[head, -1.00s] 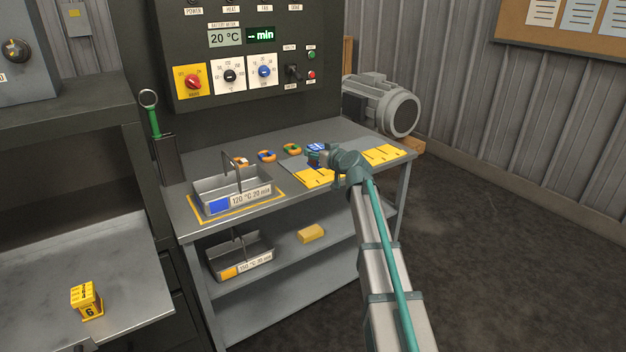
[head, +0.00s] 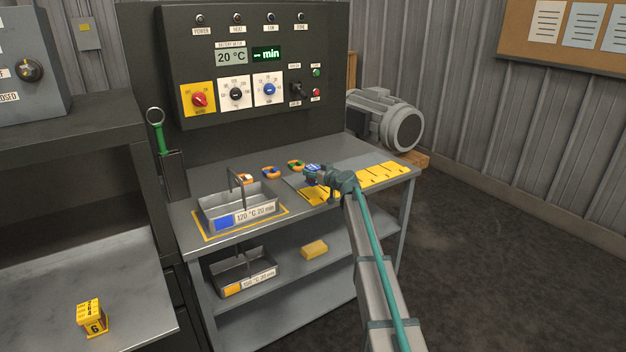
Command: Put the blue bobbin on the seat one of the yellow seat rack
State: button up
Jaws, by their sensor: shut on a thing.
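My gripper (head: 314,178) is over the back right of the workbench, shut on a small blue thing with white marks (head: 313,167), which looks like the blue bobbin. It is small in this view, and the fingers hide part of it. Yellow panels with dark lines lie on the bench below and beside the gripper and look like the yellow seat rack (head: 382,174). My arm hides their middle, and the seat numbers are too small to read. The bobbin appears above the rack's left part; I cannot tell the height between them.
Several orange ring-like pieces, one with blue (head: 270,172) and one with green (head: 295,165), lie left of my gripper. A metal tray with a blue label (head: 254,213) stands at the bench's front left. A control panel (head: 262,75) rises behind. A grey motor (head: 392,122) stands behind right.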

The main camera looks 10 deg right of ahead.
aim_at(313, 180)
jog(key=shift+w+f, duration=0.25)
jog(key=shift+w, duration=0.05)
jog(key=f, duration=0.3)
jog(key=shift+w, duration=0.25)
jog(key=shift+f, duration=0.4)
jog(key=shift+f, duration=0.15)
jog(key=o, duration=1.4)
jog(key=shift+r+p, duration=0.2)
jog(key=shift+p, duration=0.1)
